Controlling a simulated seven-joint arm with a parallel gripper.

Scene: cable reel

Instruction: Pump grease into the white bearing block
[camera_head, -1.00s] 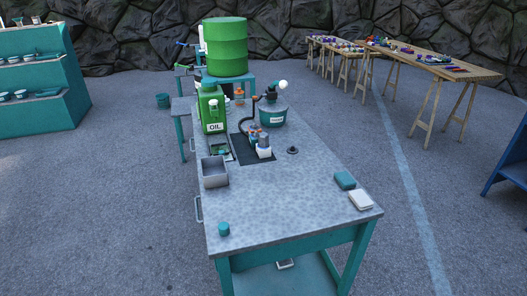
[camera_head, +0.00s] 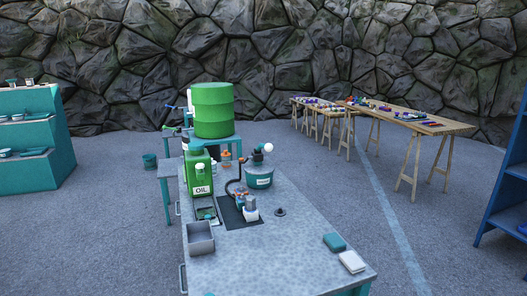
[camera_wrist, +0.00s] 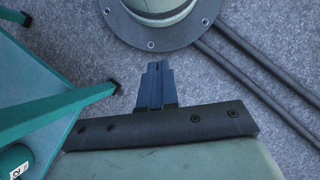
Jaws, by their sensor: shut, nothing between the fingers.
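The bench (camera_head: 270,255) carries a teal grease pot (camera_head: 259,180) with a label, a black top and a pump lever ending in a white knob (camera_head: 268,147). A black hose (camera_head: 228,187) curves from the pot down towards a dark mat (camera_head: 232,219). The white bearing block (camera_head: 251,214) stands on the mat, close to blue-grey and orange parts. Whether the hose end touches a block is too small to tell. In the wrist view my gripper (camera_wrist: 157,66) is shut and empty, above grey floor, away from the pot and block. The head view does not show it.
A green oil can (camera_head: 199,175) and grey bin (camera_head: 200,238) stand on the bench's left. A black round piece (camera_head: 280,212), teal box (camera_head: 334,242) and white box (camera_head: 352,262) lie right. A green drum (camera_head: 213,110) stands behind; trestle tables (camera_head: 400,115) are at right.

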